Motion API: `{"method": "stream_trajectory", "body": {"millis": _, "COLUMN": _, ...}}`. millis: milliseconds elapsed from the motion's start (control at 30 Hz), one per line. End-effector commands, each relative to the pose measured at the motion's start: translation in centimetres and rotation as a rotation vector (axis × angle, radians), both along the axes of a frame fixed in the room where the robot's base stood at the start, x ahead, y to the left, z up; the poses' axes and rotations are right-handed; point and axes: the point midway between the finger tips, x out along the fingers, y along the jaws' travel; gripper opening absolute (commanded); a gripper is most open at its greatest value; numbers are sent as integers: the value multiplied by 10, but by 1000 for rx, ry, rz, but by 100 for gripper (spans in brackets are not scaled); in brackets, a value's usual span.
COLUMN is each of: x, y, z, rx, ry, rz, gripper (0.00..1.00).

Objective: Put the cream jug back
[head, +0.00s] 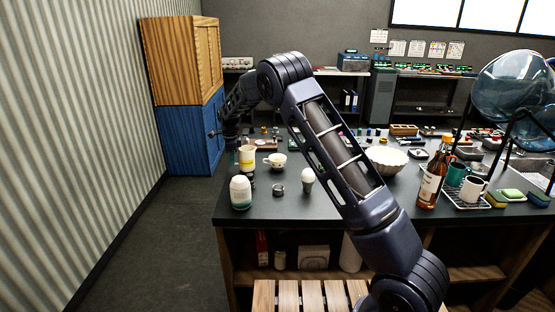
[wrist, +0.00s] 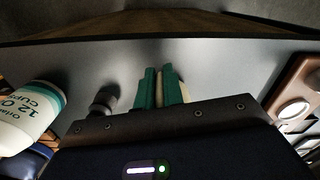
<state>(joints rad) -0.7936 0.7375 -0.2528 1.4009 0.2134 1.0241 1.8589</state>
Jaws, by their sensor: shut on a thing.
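In the wrist view my gripper (wrist: 164,74) has its two green fingers close together, shut on a cream-coloured thing (wrist: 185,89). Only a sliver of it shows, so its shape and whether it is the cream jug are unclear. In the head view my arm reaches over to the left end of the dark table, and its end is small and dark there. Near it stands a yellow and cream container (head: 247,158). Right of that is a small white cup with a brown band (head: 276,161). I cannot tell for certain which one is the cream jug.
A white and teal cup stack (head: 240,192) stands at the table's (head: 290,207) front left; similar lettering shows in the wrist view (wrist: 28,118). A white egg-shaped thing (head: 308,180), white bowl (head: 386,160), bottle (head: 432,178) and rack (head: 465,200) are also there. Bare table lies along the front.

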Motion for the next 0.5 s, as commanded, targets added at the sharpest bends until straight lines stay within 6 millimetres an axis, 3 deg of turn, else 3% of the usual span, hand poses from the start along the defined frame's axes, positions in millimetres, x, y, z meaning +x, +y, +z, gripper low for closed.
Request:
{"method": "stream_trajectory", "body": {"millis": 133, "x": 0, "y": 2, "z": 4, "rx": -12, "ry": -5, "rz": 1, "gripper": 0}}
{"method": "stream_trajectory", "body": {"millis": 267, "x": 1, "y": 2, "z": 24, "rx": -13, "ry": -7, "rz": 1, "gripper": 0}}
{"method": "stream_trajectory", "body": {"millis": 500, "x": 1, "y": 1, "z": 104, "rx": -12, "ry": -9, "rz": 0, "gripper": 0}}
